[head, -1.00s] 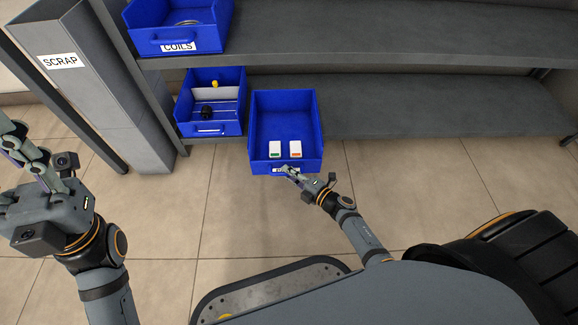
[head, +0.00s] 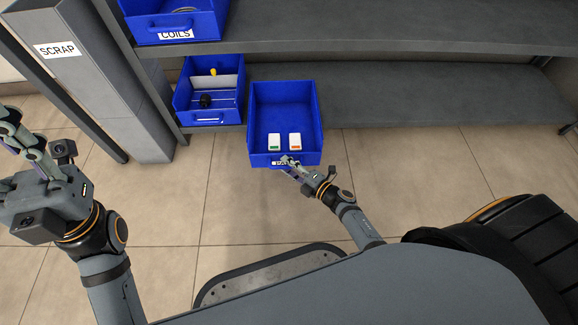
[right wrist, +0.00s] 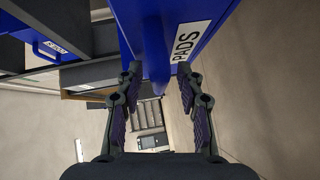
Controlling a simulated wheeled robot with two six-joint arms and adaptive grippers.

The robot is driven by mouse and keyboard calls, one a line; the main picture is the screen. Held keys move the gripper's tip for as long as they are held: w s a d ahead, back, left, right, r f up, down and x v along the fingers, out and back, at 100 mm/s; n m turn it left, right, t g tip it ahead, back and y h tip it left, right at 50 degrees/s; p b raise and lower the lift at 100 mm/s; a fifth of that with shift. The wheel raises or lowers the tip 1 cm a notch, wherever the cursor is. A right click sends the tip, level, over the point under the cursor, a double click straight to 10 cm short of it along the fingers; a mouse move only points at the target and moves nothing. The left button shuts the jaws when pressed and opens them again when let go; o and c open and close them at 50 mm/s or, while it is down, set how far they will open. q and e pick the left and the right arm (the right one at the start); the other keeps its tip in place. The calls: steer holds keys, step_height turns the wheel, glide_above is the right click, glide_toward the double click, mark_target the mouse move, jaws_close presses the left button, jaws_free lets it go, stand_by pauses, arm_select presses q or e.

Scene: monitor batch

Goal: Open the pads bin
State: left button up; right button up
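The pads bin (head: 285,100) is a blue open-topped bin on the lower shelf. It is pulled well out past the shelf's front edge, so its inside shows. Two small white boxes lie near its front, one with a green mark (head: 274,141) and one with an orange mark (head: 295,141). My right gripper (head: 287,161) is at the bin's front, by its label. In the right wrist view, the PADS label (right wrist: 190,41) is beside the fingers, which are apart with blue bin front between and beyond them. My left gripper (head: 12,128) is raised at the left edge, away from the bins.
Another blue bin (head: 208,116) with a divider and small parts stands just left of the pads bin. The COILS bin (head: 175,27) is on the shelf above. A grey SCRAP container (head: 88,75) stands at the left. The lower shelf (head: 430,95) is clear to the right.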

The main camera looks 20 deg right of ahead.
steer(key=v, duration=1.2)
